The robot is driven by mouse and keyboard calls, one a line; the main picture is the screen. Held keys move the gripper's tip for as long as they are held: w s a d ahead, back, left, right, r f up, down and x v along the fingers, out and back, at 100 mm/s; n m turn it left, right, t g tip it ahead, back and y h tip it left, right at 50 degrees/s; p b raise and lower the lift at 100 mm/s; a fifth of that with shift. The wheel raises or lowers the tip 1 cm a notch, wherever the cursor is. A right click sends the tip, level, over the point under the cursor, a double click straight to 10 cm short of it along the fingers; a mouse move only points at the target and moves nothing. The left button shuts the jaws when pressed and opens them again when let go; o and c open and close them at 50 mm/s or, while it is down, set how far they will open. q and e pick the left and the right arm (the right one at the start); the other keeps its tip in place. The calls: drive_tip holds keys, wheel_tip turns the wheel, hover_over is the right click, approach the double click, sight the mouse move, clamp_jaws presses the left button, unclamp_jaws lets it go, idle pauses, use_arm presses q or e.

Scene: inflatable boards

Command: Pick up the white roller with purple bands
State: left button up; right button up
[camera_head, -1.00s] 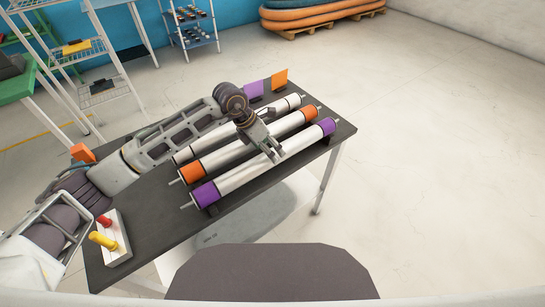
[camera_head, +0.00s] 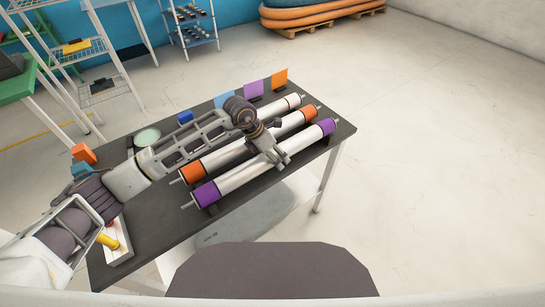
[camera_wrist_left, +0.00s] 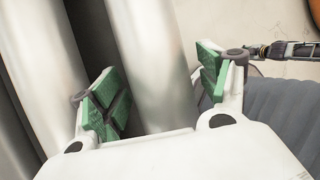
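The white roller with purple bands (camera_head: 236,180) lies along the near side of the dark table, with a purple band at each end. My left gripper (camera_head: 279,158) is over its middle. In the left wrist view my green-padded fingers (camera_wrist_left: 158,90) are open, one on each side of a white roller (camera_wrist_left: 148,55), which lines up with the purple-banded one. I cannot tell whether the pads touch it. My right gripper is not in view.
A white roller with orange bands (camera_head: 228,156) lies parallel just behind, and another white roller (camera_head: 287,104) lies farther back, partly hidden by my arm. Purple (camera_head: 253,90) and orange (camera_head: 280,79) cards stand along the back edge of the table (camera_head: 160,232).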

use_arm(q)
drive_tip(key=shift+r, duration=0.1)
drive_tip(key=c, duration=1.5)
drive_tip(key=shift+r, duration=0.15)
drive_tip(key=shift+c, duration=0.2)
drive_tip(key=shift+r+b, duration=0.45)
drive_tip(key=shift+r, duration=4.4)
